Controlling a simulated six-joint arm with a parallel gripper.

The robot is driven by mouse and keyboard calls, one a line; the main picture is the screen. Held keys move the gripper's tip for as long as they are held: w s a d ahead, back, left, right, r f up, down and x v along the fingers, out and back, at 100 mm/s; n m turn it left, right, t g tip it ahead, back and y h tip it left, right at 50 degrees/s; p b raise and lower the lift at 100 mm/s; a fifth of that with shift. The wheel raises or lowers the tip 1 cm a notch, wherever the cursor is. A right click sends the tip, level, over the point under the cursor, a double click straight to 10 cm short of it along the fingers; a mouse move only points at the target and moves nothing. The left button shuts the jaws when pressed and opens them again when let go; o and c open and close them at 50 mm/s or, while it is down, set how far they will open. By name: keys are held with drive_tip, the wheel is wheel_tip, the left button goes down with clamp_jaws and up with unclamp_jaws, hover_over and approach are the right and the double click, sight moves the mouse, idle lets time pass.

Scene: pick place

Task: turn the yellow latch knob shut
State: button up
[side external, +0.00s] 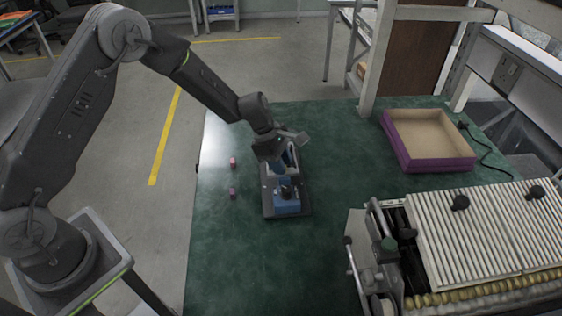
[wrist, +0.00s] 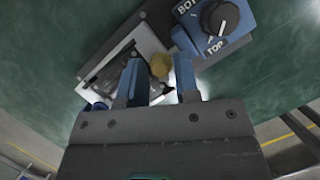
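The yellow latch knob (wrist: 160,64) shows in the wrist view, at the edge of a light frame with a dark panel (wrist: 110,72). My gripper (wrist: 159,68) has its two blue fingers apart, one on each side of the knob; the gaps look very small, and I cannot tell whether either finger touches it. In the side view my gripper (side external: 286,158) is low over the far part of the device on a dark base plate (side external: 267,208). The yellow knob is hidden there.
A blue box (side external: 287,207) with a black dial, marked BOT and TOP in the wrist view (wrist: 213,45), sits beside the latch. Two small pink blocks (side external: 233,162) (side external: 232,193) lie left. A purple-walled tray (side external: 432,165) and ribbed machine (side external: 480,240) stand right.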

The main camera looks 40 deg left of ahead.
clamp_jaws()
drive_tip(key=shift+m, duration=0.4)
drive_tip(key=m+g, duration=0.1)
drive_tip(key=m, duration=0.1)
drive_tip(key=m+g, duration=0.1)
drive_tip(key=m, duration=0.1)
drive_tip(key=shift+w+m, duration=0.2)
drive_tip(key=shift+m, duration=0.2)
drive_tip(key=m+g, duration=0.1)
drive_tip(key=m, duration=0.2)
drive_tip(key=m+g+y, duration=0.1)
drive_tip(key=m, duration=0.1)
drive_tip(key=shift+w+m, duration=0.1)
drive_tip(key=shift+m, duration=0.3)
